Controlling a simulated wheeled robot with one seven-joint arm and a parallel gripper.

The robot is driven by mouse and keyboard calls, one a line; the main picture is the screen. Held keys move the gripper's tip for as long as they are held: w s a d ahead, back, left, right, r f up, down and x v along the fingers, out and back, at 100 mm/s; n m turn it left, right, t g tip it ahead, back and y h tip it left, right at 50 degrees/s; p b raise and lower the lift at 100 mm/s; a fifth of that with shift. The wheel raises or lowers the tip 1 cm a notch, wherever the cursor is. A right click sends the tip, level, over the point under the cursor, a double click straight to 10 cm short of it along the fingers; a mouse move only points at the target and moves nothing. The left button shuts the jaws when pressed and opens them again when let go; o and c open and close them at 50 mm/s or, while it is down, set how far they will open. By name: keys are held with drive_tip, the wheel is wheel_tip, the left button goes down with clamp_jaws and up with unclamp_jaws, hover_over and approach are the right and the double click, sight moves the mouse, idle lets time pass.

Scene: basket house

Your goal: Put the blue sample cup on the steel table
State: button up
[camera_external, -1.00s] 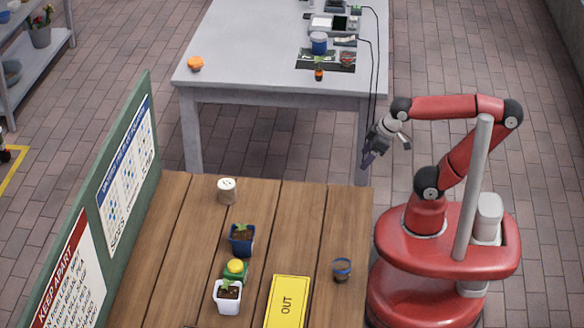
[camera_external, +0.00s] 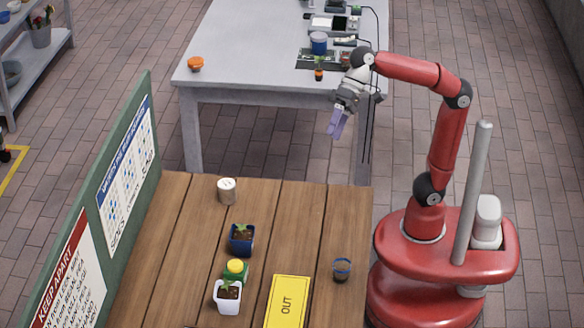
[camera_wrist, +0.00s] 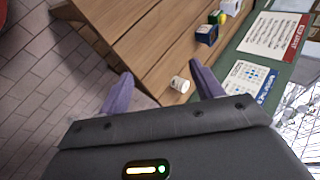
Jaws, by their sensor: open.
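A small cup with a blue rim and dark contents (camera_external: 342,269) stands on the right side of the wooden table (camera_external: 190,245); I take it as the blue sample cup. It does not show in the wrist view. The grey steel table (camera_external: 240,70) stands behind the wooden one. My gripper (camera_external: 337,132) is open and empty, with its purple fingers pointing down over the gap between the tables. It is well behind and above the cup. In the wrist view the spread fingers (camera_wrist: 160,69) frame part of the wooden table's edge.
The steel table holds an orange cup (camera_external: 195,64) and a blue jar (camera_external: 319,43). Its front middle is clear.

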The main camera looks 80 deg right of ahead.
sight(343, 273)
drive_tip(key=s+a+m+g+y+b, duration=0.2)
drive_tip(key=a+m+g+y, duration=0.3)
drive_tip(key=a, duration=1.2)
drive_tip(key=s+a+m+g+y+b, duration=0.15)
drive_tip(key=a+m+g+y, duration=0.4)
drive_tip(key=a, duration=1.15)
drive_tip(key=f, duration=0.4)
drive_tip(key=f+m+t+b, duration=0.1)
drive_tip(key=f, duration=0.3)
drive_tip(key=f+t+h+b, duration=0.1)
drive_tip(key=f, duration=0.4)
drive_tip(key=shift+s+d+m, duration=0.1)
drive_tip(key=shift+d+m, duration=0.25)
drive_tip(key=x, duration=0.7)
drive_tip(key=shift+a+p, duration=0.2)
drive_tip(key=shift+p, duration=0.2)
drive_tip(key=c, duration=1.2)
drive_tip(key=shift+o, duration=0.2)
drive_tip(key=shift+r, duration=0.1)
